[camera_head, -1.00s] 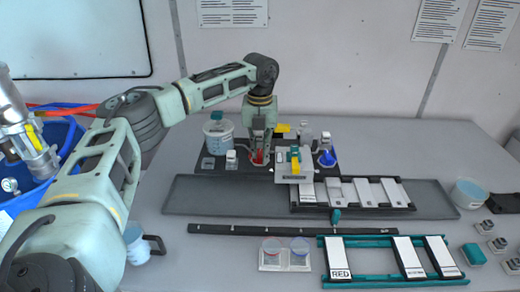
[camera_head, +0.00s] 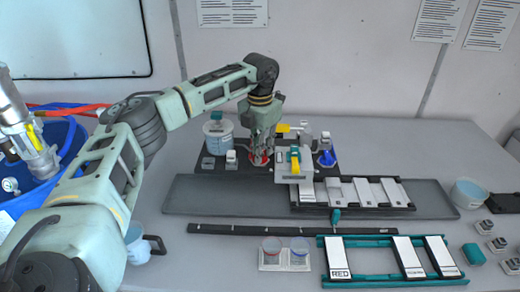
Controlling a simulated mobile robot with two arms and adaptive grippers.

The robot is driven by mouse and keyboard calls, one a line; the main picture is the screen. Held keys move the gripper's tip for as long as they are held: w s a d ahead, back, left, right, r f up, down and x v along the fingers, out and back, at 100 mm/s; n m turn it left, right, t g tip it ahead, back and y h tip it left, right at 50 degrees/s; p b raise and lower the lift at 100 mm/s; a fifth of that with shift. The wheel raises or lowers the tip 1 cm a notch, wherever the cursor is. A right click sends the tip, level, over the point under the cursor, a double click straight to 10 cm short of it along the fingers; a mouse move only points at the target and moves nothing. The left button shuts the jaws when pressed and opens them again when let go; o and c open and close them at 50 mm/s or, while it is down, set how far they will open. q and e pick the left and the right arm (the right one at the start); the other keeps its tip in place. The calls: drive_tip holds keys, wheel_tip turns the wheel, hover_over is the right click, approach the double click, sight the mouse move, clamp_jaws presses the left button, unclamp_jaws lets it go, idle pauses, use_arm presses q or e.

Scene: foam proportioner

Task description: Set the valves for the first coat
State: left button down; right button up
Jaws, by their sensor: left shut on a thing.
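My left gripper (camera_head: 262,152) points down over the back part of the dark panel and is shut on a red valve (camera_head: 257,160); its fingers hide most of the valve. A blue valve (camera_head: 327,158) stands to the right on the same panel, apart from the gripper. Between them is a pale block with a yellow and teal part (camera_head: 294,160) on top. A yellow piece (camera_head: 283,128) shows just behind it. The exact settings of the valves are too small to tell. My right gripper is not in view.
A rack of white strips (camera_head: 365,192) lies on a long grey tray (camera_head: 190,195). A teal frame marked RED (camera_head: 375,281) lies in front, beside two small cups (camera_head: 285,252). A clear tub with a teal lid (camera_head: 218,133) stands left of the gripper. Blue bins (camera_head: 75,135) stand at the left.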

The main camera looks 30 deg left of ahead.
use_arm(q)
drive_tip(key=m, duration=0.5)
drive_tip(key=shift+r+m, duration=0.1)
drive_tip(key=shift+m, duration=0.2)
drive_tip(key=m, duration=0.5)
drive_tip(key=shift+w, duration=0.1)
idle(0.3)
drive_tip(key=c, duration=1.7)
unclamp_jaws()
drive_tip(key=shift+c, duration=0.2)
wheel_tip(320, 180, up, 12)
